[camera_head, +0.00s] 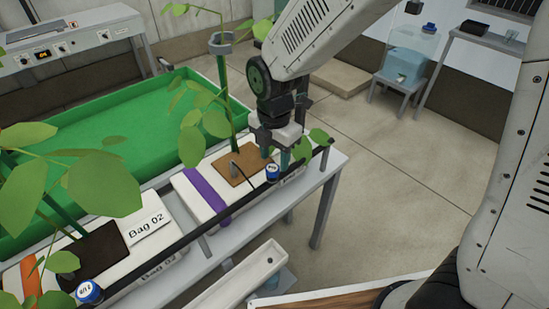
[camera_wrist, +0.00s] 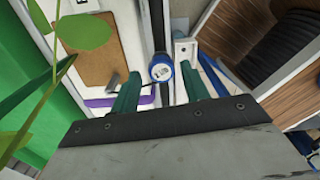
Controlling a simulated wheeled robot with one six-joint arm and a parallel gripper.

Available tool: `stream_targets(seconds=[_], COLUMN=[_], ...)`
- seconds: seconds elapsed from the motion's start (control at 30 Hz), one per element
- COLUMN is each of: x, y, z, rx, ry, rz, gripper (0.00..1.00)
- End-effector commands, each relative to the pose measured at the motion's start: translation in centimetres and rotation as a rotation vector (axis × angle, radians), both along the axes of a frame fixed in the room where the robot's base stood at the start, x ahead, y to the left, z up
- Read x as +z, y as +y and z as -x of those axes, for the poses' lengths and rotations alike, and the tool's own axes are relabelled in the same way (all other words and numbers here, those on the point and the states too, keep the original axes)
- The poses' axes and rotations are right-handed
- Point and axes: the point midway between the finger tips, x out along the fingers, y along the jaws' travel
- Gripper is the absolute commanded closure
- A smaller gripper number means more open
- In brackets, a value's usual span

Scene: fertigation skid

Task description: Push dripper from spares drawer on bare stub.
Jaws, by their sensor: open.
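A dripper with a blue-rimmed, white-faced cap (camera_head: 272,173) sits at the black pipe beside the far grow bag. It also shows in the wrist view (camera_wrist: 161,70), between the fingers. My gripper (camera_head: 284,160) is open above the pipe, close to that cap. In the wrist view its two green fingers (camera_wrist: 161,78) are spread on either side of the cap; I cannot tell whether they touch it. A second blue-capped dripper (camera_head: 89,291) sits on the pipe near Bag 02. I cannot make out a bare stub or the spares drawer for certain.
Plants grow from the bags, with leaves (camera_head: 205,120) close to my gripper. The far bag (camera_head: 190,185) has a purple band and brown mat (camera_head: 236,165). A green tray (camera_head: 120,125) lies behind. A white trough (camera_head: 235,283) is in front.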

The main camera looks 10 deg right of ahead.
Motion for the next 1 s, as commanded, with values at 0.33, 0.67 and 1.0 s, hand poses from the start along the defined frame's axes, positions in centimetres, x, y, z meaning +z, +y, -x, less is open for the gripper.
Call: stream_targets(seconds=[0.33, 0.67, 1.0], x=[0.3, 0.3, 1.8], y=[0.0, 0.0, 0.0], z=[0.0, 0.0, 0.0], rx=[0.000, 0.000, 0.000], ry=[0.001, 0.001, 0.000], rz=[0.001, 0.001, 0.000], gripper=[0.54, 0.29, 0.29])
